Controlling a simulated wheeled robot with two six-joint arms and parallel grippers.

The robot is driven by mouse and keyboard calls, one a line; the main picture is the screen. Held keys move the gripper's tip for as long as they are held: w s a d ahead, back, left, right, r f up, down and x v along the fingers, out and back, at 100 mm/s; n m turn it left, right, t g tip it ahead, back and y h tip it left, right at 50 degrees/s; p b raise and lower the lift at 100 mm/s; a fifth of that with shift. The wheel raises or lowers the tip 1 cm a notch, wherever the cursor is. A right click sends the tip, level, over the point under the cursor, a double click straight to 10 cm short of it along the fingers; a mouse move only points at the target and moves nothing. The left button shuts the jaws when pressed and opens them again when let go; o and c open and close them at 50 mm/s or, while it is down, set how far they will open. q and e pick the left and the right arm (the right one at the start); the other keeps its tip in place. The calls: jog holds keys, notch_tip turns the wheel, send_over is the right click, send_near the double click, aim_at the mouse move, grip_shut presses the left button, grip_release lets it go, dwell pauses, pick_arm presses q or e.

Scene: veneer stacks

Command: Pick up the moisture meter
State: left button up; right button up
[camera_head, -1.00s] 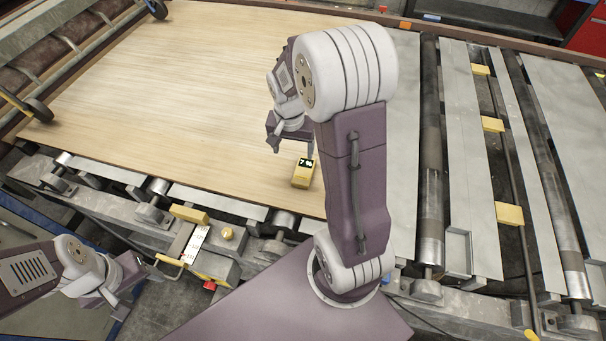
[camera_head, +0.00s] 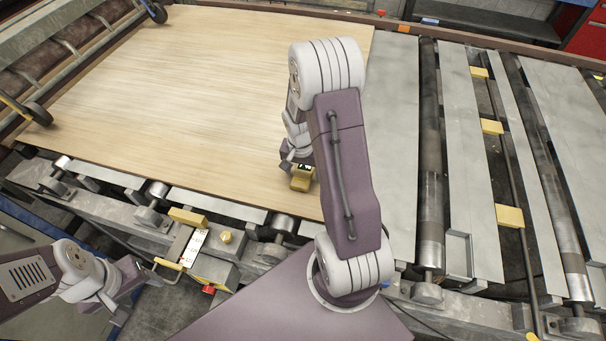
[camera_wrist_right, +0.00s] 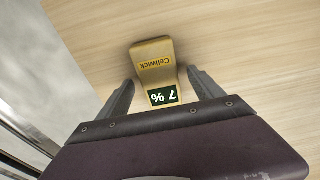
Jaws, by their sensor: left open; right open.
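The moisture meter (camera_head: 301,183) is a small yellow block with a dark display, lying on the pale veneer sheet (camera_head: 200,80) near its front edge. In the head view the right gripper (camera_head: 296,168) is at the meter and partly hidden by my arm. My left gripper (camera_head: 125,297) is at the lower left, away from the meter.
A metal frame with rollers (camera_head: 432,170) and grey slats runs along the right. Yellow blocks (camera_head: 509,216) sit between the slats. A control box with a red button (camera_head: 208,290) stands in front of the sheet. The sheet's middle is clear.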

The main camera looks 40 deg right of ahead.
aim_at(303, 171)
grip_shut()
jog(key=shift+r, duration=0.55)
notch_tip(303, 171, up, 3)
jog(key=shift+w, duration=0.1)
jog(key=s+d+r, duration=0.4)
jog(key=s+r, duration=0.3)
jog(key=s, duration=0.4)
